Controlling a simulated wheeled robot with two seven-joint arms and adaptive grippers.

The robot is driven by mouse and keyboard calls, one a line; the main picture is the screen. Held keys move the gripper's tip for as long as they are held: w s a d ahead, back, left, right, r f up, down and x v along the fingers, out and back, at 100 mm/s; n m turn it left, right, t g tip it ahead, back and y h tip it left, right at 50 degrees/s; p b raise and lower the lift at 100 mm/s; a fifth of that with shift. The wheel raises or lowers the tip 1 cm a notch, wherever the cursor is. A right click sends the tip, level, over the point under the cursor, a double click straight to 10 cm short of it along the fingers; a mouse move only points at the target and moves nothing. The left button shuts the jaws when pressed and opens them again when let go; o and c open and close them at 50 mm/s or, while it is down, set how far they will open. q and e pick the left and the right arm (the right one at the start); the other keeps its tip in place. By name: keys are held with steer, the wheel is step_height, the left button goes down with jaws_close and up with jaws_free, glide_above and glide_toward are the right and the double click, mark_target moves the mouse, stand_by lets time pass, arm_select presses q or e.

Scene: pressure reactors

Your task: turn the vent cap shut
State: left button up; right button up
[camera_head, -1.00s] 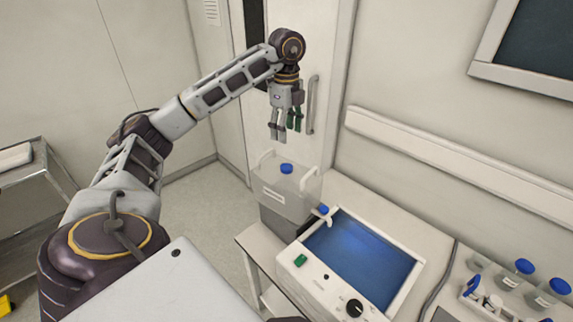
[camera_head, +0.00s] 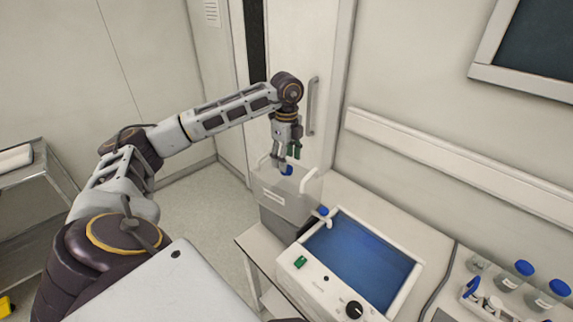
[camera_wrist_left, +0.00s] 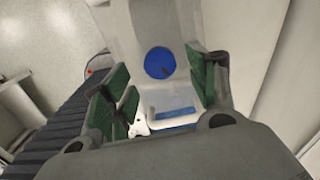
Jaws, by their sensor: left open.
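The vent cap, a round blue cap (camera_head: 288,171), sits on top of a translucent white container (camera_head: 283,197). In the left wrist view the same cap (camera_wrist_left: 160,62) shows as a blue disc with a dark mark on it. My left gripper (camera_head: 281,161) points down right above the cap and partly covers it in the head view. In the left wrist view my left gripper (camera_wrist_left: 160,80) is open, with its green-padded fingers to either side of the cap. I cannot tell whether the fingers reach down to the cap's sides. My right gripper is not in view.
A second blue cap (camera_head: 323,211) sits low at the container's front right. A device with a blue basin (camera_head: 362,262) stands beside it on the white bench. Several blue-capped bottles (camera_head: 522,268) stand at the right. A door with a handle (camera_head: 312,106) is behind my gripper.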

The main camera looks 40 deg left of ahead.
arm_select(q)
steer(key=shift+f, duration=1.65)
steer(key=c, duration=1)
steer(key=shift+c, duration=0.2)
